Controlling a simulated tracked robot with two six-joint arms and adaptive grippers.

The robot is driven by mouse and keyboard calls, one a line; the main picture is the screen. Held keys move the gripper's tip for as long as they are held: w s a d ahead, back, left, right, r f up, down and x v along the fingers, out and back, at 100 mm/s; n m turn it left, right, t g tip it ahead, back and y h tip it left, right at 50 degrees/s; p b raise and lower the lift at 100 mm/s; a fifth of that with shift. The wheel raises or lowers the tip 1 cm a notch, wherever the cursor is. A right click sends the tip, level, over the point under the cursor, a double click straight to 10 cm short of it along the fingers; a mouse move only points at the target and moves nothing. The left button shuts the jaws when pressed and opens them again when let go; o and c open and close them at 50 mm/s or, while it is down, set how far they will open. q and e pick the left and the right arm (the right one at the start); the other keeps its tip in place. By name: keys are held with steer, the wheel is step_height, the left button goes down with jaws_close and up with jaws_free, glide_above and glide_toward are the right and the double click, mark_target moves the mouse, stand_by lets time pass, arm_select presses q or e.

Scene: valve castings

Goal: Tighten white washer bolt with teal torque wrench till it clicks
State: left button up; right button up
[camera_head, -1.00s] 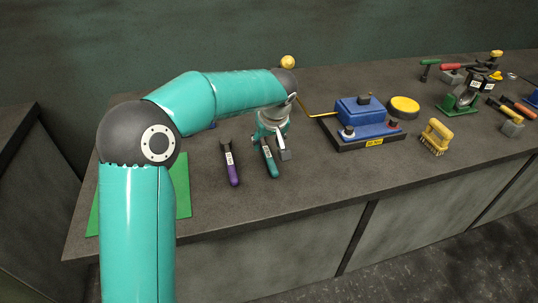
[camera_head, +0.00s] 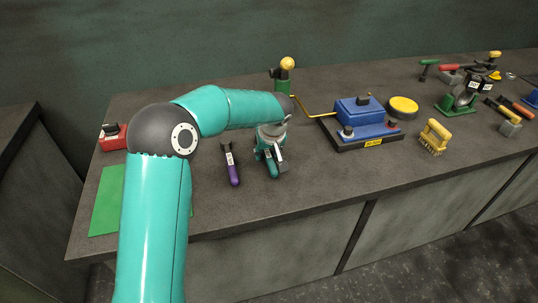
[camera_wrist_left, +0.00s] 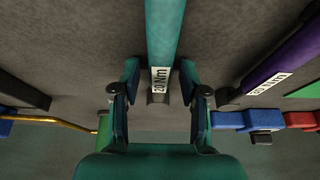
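The teal torque wrench (camera_head: 273,173) lies on the bench with its handle toward the front edge. In the left wrist view its teal handle (camera_wrist_left: 165,35), with a white Nm label, runs between my fingers. My left gripper (camera_head: 270,150) is low over this wrench. In the left wrist view the gripper (camera_wrist_left: 160,88) is open, with one finger on each side of the handle and gaps showing. A purple wrench (camera_head: 231,165) lies just left of it. A blue casting (camera_head: 362,112) on a dark plate stands to the right; I cannot make out the white washer bolt. My right gripper is not in view.
A yellow-knobbed green stand (camera_head: 283,84) and a bent yellow rod (camera_head: 318,115) are behind. A yellow disc (camera_head: 403,107), a yellow brush (camera_head: 435,137) and a green fixture (camera_head: 460,100) stand right. A green mat (camera_head: 106,205) and a red block (camera_head: 112,138) are at left.

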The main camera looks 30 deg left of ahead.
arm_select(q)
jaws_close()
steer(key=shift+r, duration=0.1)
